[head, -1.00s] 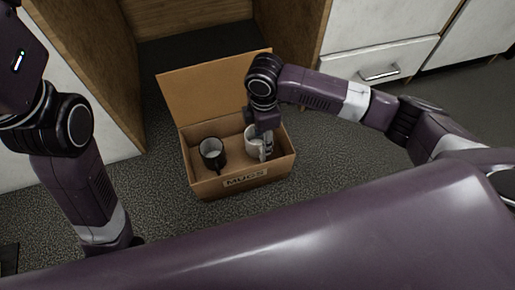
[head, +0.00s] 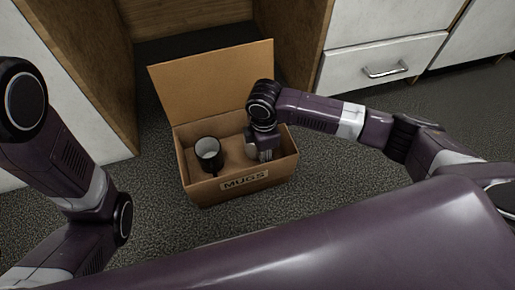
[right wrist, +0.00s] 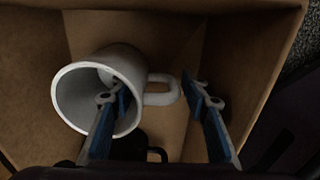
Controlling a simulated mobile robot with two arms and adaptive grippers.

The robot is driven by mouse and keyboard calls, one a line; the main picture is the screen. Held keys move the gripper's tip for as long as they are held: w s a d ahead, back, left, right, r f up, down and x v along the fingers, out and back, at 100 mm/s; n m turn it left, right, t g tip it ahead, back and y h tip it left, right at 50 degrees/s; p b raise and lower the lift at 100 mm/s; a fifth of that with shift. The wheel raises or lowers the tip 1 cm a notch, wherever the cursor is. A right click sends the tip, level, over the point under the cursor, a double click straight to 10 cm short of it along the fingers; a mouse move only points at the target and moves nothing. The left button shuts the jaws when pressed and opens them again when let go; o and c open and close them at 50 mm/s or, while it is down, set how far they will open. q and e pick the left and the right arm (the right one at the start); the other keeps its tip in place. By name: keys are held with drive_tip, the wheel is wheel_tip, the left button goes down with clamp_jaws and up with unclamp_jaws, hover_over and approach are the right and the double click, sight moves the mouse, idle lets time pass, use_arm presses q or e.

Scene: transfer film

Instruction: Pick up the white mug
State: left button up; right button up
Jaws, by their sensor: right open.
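The white mug (right wrist: 88,98) is in the cardboard box, its opening facing the camera in the right wrist view and its handle pointing right. In the head view it is mostly or wholly hidden behind my right gripper (head: 262,153), which reaches down into the right half of the box. In the right wrist view my right gripper (right wrist: 153,88) is open. Its left finger overlaps the mug's rim, perhaps inside the opening, and its right finger is beyond the handle. The handle shows between the fingers; contact cannot be told. My left gripper is out of view.
The open cardboard box (head: 203,192), labelled MUGS, stands on dark carpet with its flap raised behind. A black mug (head: 208,152) stands in its left half. A wooden cabinet and white drawers (head: 385,60) are behind. The box walls are close around my right gripper.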

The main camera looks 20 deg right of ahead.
drive_tip(key=shift+f, duration=0.35)
clamp_jaws()
drive_tip(key=shift+r, duration=0.1)
